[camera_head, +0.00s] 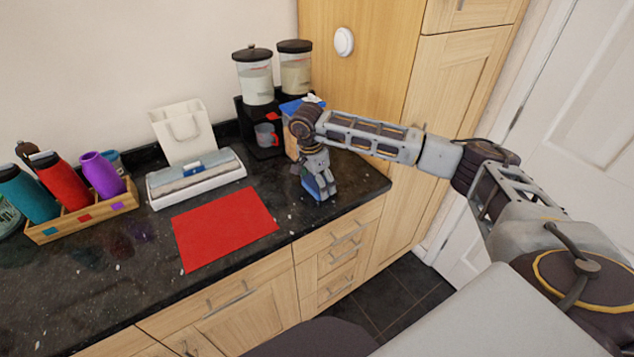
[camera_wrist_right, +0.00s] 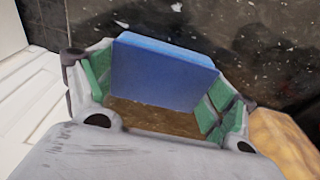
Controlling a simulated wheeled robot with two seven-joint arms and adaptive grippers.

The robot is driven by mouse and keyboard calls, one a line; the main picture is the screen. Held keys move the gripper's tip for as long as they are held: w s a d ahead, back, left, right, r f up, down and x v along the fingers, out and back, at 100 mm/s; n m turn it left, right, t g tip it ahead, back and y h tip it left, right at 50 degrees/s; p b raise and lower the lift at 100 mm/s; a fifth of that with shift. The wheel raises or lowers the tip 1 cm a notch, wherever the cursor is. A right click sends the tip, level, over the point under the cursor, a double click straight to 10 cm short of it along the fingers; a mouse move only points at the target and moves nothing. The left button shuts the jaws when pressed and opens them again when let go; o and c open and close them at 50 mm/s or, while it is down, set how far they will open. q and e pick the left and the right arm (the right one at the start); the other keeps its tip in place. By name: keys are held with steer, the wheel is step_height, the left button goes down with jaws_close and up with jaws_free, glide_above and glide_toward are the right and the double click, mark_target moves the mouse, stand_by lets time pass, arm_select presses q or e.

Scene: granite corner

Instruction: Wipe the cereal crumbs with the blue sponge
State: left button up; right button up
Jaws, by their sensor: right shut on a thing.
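The blue sponge (camera_wrist_right: 165,72) is held between the green-padded fingers of my right gripper (camera_wrist_right: 160,100) in the right wrist view. In the head view my right gripper (camera_head: 318,182) points down at the right end of the dark counter, with the sponge (camera_head: 320,190) low at its tips; I cannot tell for sure whether it touches the counter. Pale cereal crumbs (camera_wrist_right: 177,7) lie scattered on the counter in the right wrist view. More small pale crumbs (camera_head: 118,267) show at the left of the counter in the head view. My left gripper is not in view.
A red mat (camera_head: 224,228) lies at the counter's front. A wooden crate with bottles (camera_head: 84,215) stands left. A dispenser (camera_head: 257,82) and a red-handled cup (camera_head: 267,135) stand behind my right gripper.

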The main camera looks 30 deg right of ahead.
steer(key=shift+s, duration=0.7)
steer(key=shift+s+d, duration=0.1)
steer(key=shift+s, duration=1.1)
steer(key=shift+r+p, duration=0.55)
steer(key=shift+r, duration=0.2)
steer(key=shift+r+p, duration=1.05)
steer(key=shift+r, duration=1.15)
steer(key=shift+r, duration=0.15)
